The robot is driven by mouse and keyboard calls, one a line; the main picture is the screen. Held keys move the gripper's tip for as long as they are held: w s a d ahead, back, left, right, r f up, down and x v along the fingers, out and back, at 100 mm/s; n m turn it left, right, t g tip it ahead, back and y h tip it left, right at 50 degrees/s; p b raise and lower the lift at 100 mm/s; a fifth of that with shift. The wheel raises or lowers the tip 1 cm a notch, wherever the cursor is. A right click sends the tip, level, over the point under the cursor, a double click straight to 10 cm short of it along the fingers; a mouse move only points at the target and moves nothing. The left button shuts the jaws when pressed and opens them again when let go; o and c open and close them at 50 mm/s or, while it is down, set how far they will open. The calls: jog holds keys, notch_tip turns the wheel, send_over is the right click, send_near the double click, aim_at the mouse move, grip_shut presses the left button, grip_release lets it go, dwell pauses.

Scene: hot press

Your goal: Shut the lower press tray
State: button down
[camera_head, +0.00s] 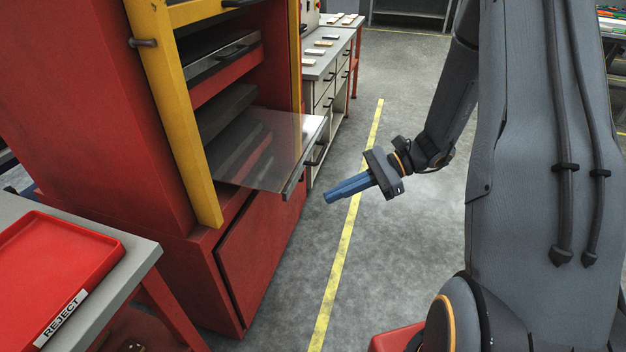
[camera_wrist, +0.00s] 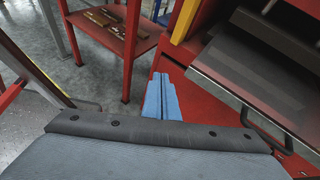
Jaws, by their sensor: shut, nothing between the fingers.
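The lower press tray (camera_head: 262,150) is a flat, shiny grey plate. It sticks out of the red press on the right of its opening, with a dark handle on its front edge bar (camera_head: 303,165). My gripper (camera_head: 326,198) is shut and empty, its blue fingers together. It hangs in front of the tray, just right of and a little below the front edge, apart from it in the head view. In the wrist view the blue fingertips (camera_wrist: 161,78) point past a dark plate (camera_wrist: 262,75) with a handle, at right; I cannot tell whether this is the lower tray.
The red press (camera_head: 100,110) has a yellow frame (camera_head: 178,110). An upper tray (camera_head: 215,68) sits inside it. A red REJECT tray (camera_head: 55,265) lies on a bench at lower left. A drawer cabinet (camera_head: 325,85) stands behind. The floor beside my gripper is clear.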

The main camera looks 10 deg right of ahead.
jog(key=w+d+f+m+t+y+b, duration=0.1)
jog(key=w+d+f+m+t+b, duration=0.15)
jog(key=w+d+m+t, duration=0.2)
jog(key=w+d+f+m+t+y+b, duration=0.1)
jog(key=w+d+f+m+t+y, duration=0.1)
jog(key=w+d+f+m+t, duration=0.3)
jog(key=n+g+p, duration=0.1)
jog(key=n+p, duration=0.1)
jog(key=n, duration=0.1)
send_near(303, 168)
jog(key=shift+m, duration=0.25)
jog(key=x, duration=0.4)
jog(key=shift+a+r, duration=0.25)
jog(key=shift+a, duration=0.25)
jog(key=shift+x, duration=0.75)
